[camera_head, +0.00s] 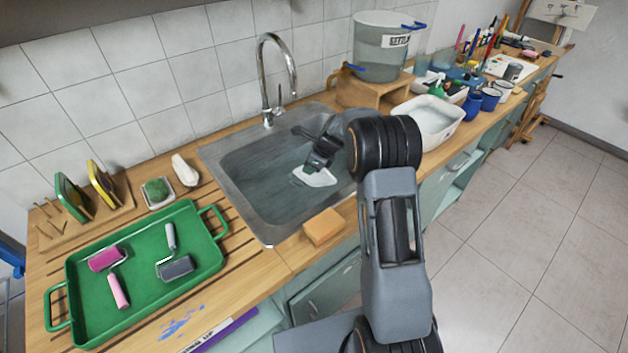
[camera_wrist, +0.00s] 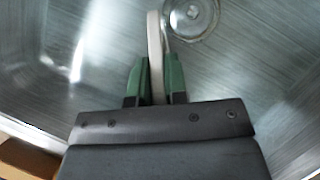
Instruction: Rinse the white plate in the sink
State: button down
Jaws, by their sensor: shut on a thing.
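The sink (camera_head: 243,205) is a grey steel basin set in the wooden counter, with a tall chrome tap (camera_head: 266,75) at its back edge. My gripper (camera_head: 316,168) reaches down into the basin from the right. It is shut on the white plate (camera_head: 316,178), which is partly hidden behind the fingers. In the wrist view the plate (camera_wrist: 155,50) shows edge-on as a pale strip between the green fingertips (camera_wrist: 155,80). The round drain (camera_wrist: 190,18) lies just beyond it. I cannot tell whether the plate touches the basin floor, or whether water runs.
A green tray (camera_head: 135,290) with two paint rollers lies left of the sink. An orange sponge (camera_head: 323,226) sits on the front edge. A bucket (camera_head: 381,50) on a wooden stand and a white tub (camera_head: 431,120) stand to the right. The floor at right is clear.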

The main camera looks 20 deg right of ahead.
notch_tip(320, 180, up, 18)
jog(key=p, duration=1.5)
jog(key=shift+r, duration=0.15)
dwell(1.8)
jog(key=shift+r+p, duration=0.9)
jog(key=shift+r, duration=1.05)
